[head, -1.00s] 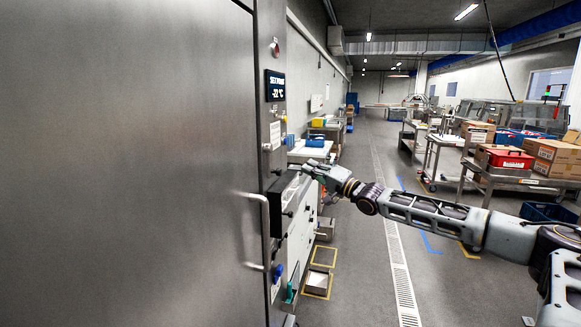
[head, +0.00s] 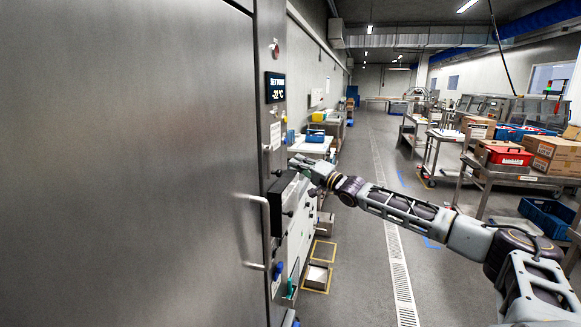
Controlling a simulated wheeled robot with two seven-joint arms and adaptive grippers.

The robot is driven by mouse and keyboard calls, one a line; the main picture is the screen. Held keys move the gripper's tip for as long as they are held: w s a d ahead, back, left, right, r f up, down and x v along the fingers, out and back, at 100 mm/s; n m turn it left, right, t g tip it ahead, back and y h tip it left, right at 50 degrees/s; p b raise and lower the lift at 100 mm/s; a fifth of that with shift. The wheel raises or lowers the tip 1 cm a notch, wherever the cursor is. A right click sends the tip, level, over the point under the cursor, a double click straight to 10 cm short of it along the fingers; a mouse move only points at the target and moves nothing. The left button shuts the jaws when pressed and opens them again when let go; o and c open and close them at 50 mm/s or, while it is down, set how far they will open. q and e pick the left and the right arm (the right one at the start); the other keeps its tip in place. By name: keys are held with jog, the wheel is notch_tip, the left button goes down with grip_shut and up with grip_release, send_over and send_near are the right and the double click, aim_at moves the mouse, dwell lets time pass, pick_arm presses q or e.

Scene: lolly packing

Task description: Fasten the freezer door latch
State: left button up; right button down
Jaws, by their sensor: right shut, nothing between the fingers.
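The large steel freezer door (head: 130,170) fills the left of the head view and looks closed against its frame. A vertical bar handle (head: 262,232) stands at its right edge. A black latch box (head: 281,204) is mounted on the frame just right of the handle. My right gripper (head: 294,163) is shut and empty, just above and slightly right of the black box. I cannot tell whether it touches the box. My left gripper is not in view.
A temperature display (head: 275,88) is on the frame above. Beyond it, wall benches (head: 312,147) run along the left wall. Carts with cardboard boxes (head: 555,152) and a red case (head: 508,155) stand at right. The aisle floor between is clear.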

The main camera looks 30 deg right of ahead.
jog(key=shift+s+a+f, duration=0.1)
jog(key=shift+a+f, duration=0.25)
jog(key=shift+a, duration=0.55)
jog(key=shift+a+f, duration=0.35)
jog(key=shift+a, duration=0.5)
